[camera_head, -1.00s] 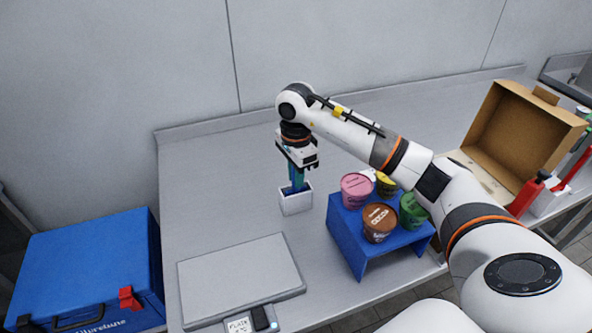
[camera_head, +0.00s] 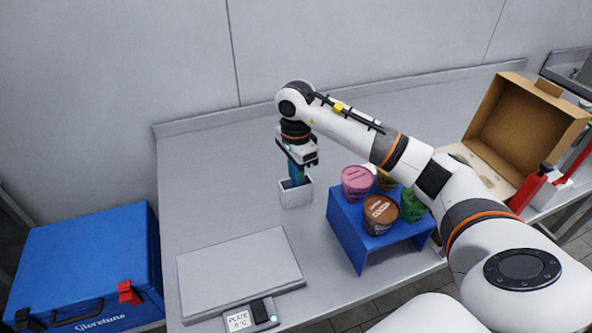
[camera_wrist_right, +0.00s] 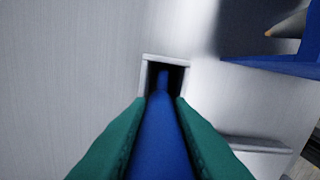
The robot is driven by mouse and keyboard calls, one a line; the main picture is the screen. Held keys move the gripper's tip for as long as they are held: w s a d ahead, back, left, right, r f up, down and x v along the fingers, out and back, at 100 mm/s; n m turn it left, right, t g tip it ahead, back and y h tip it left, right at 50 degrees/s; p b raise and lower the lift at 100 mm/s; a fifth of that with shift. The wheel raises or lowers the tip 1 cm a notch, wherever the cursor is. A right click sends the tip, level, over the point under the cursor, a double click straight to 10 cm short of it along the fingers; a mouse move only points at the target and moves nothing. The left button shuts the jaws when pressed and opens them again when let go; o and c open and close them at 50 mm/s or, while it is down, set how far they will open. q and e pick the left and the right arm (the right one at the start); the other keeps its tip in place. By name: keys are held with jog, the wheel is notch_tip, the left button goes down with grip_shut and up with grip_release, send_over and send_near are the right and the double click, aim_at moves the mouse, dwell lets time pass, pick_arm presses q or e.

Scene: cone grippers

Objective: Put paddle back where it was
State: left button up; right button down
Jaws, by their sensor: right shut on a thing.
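A blue paddle (camera_wrist_right: 160,140) is held by my right gripper (camera_head: 298,172), whose green fingers are shut on it from both sides. In the right wrist view the paddle's far end reaches into the dark opening of a white holder (camera_wrist_right: 146,72). In the head view the white holder (camera_head: 296,196) stands upright on the metal table, and the gripper is right above it. Whether the paddle touches the holder's bottom is hidden. My left gripper is not in view.
A blue stand (camera_head: 350,235) with several tubs, one pink (camera_head: 356,182) and one brown (camera_head: 380,214), is right of the holder. A flat scale (camera_head: 240,272) lies in front. A blue case (camera_head: 85,265) is at left and an open cardboard box (camera_head: 525,125) at right.

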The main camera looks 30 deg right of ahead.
jog(key=c, duration=1.2)
grip_release()
